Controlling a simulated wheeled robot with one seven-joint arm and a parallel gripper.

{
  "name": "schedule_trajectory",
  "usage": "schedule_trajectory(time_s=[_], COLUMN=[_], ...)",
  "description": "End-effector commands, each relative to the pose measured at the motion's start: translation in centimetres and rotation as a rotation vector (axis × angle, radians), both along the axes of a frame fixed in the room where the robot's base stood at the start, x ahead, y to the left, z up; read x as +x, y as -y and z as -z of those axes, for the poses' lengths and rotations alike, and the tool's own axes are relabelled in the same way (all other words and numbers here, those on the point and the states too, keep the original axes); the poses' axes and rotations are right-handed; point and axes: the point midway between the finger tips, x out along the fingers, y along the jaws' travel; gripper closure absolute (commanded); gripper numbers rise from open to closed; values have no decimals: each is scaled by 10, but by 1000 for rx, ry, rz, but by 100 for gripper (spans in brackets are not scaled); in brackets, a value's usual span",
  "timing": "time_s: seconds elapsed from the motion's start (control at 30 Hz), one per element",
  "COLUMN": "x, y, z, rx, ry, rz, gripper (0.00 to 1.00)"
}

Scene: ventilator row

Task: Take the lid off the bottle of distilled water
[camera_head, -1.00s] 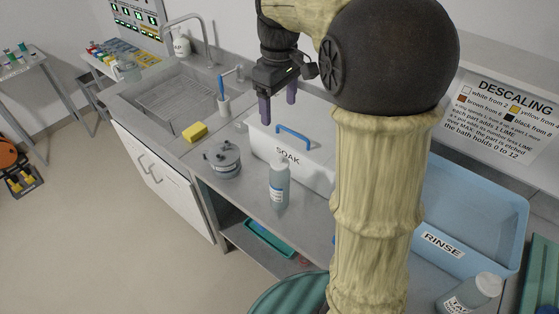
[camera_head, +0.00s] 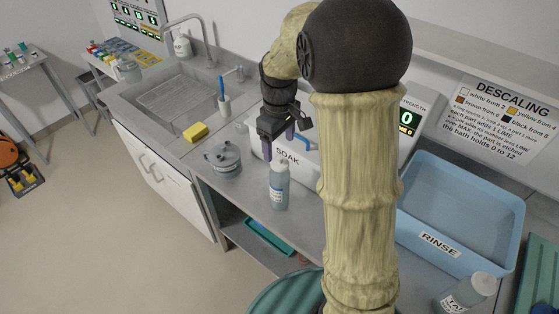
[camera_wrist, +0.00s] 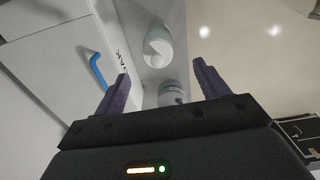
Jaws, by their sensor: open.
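A clear, bluish bottle (camera_head: 279,188) with a pale lid and a white and blue label stands upright on the counter, in front of the white SOAK tub (camera_head: 258,146). Its label is too small to read. The lid (camera_head: 282,163) is on it. My gripper (camera_head: 281,153) is open and empty, pointing down close above and behind the bottle in the head view. In the wrist view, two pale round items show beyond and between my fingers (camera_wrist: 165,80); I cannot tell surely which is this bottle.
A yellow sponge (camera_head: 195,132) lies by the sink (camera_head: 174,100). The blue RINSE tray (camera_head: 470,200) and another bottle (camera_head: 468,296) are at the right. The tub's blue handle (camera_wrist: 96,70) is left of my fingers.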

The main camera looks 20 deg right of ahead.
Motion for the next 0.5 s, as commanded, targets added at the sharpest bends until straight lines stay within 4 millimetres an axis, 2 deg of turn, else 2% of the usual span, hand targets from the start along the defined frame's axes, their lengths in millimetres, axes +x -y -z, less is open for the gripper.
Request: schedule_trajectory(time_s=[0.1, 0.5], x=[-1, 1], y=[0, 0], z=[9, 14], rx=[0, -1], ry=[-2, -1], rz=[0, 0], gripper=[26, 26])
